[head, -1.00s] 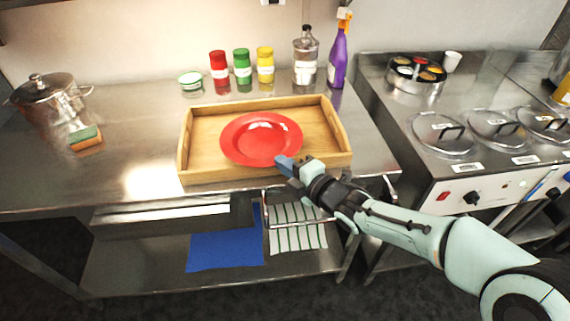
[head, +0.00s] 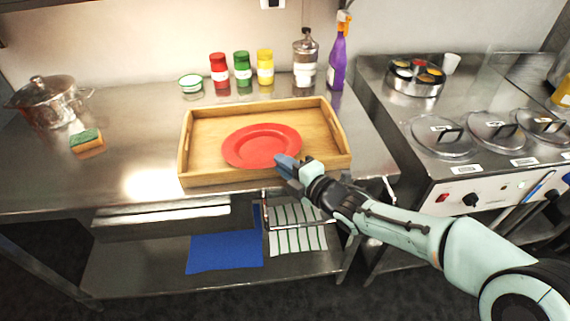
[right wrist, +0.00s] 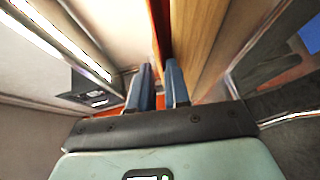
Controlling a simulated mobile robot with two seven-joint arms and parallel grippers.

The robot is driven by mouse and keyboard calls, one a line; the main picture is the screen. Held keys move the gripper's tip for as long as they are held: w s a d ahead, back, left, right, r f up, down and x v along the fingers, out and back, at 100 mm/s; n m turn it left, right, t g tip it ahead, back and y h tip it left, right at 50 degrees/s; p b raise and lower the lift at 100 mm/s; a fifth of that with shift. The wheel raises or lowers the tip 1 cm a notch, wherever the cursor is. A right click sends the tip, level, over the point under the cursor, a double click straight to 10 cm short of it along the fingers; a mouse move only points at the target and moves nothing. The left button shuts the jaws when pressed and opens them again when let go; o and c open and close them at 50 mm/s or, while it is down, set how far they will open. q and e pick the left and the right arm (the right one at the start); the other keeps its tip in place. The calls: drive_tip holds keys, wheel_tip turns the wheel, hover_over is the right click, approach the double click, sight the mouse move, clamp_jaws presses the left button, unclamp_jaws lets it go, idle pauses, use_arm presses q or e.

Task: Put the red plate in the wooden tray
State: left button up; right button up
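The red plate (head: 262,143) lies inside the wooden tray (head: 206,178) on the steel counter and looks flat on its floor. My right gripper (head: 286,163) is at the plate's front right edge, above the tray's front wall. In the right wrist view its two blue fingers (right wrist: 160,88) stand apart with a narrow gap, and a red strip of the plate (right wrist: 158,30) shows beyond and between them. The tray also shows there as a wooden band (right wrist: 196,40). The gripper hides a small part of the plate's rim. My left gripper is not in view.
Red, green and yellow jars (head: 242,68), a glass bottle (head: 305,60) and a purple spray bottle (head: 338,55) stand behind the tray. A pot (head: 48,105) and a sponge (head: 87,141) are at left. A lidded steel unit (head: 440,170) is at right.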

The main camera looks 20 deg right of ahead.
drive_tip(key=shift+r+p, duration=0.25)
drive_tip(key=shift+p, duration=0.25)
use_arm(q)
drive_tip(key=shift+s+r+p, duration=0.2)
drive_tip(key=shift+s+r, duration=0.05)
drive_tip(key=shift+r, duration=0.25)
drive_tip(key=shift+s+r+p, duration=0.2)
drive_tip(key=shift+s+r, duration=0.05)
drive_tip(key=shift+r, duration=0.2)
use_arm(e)
drive_tip(key=v, duration=1.2)
drive_tip(key=shift+r, duration=0.1)
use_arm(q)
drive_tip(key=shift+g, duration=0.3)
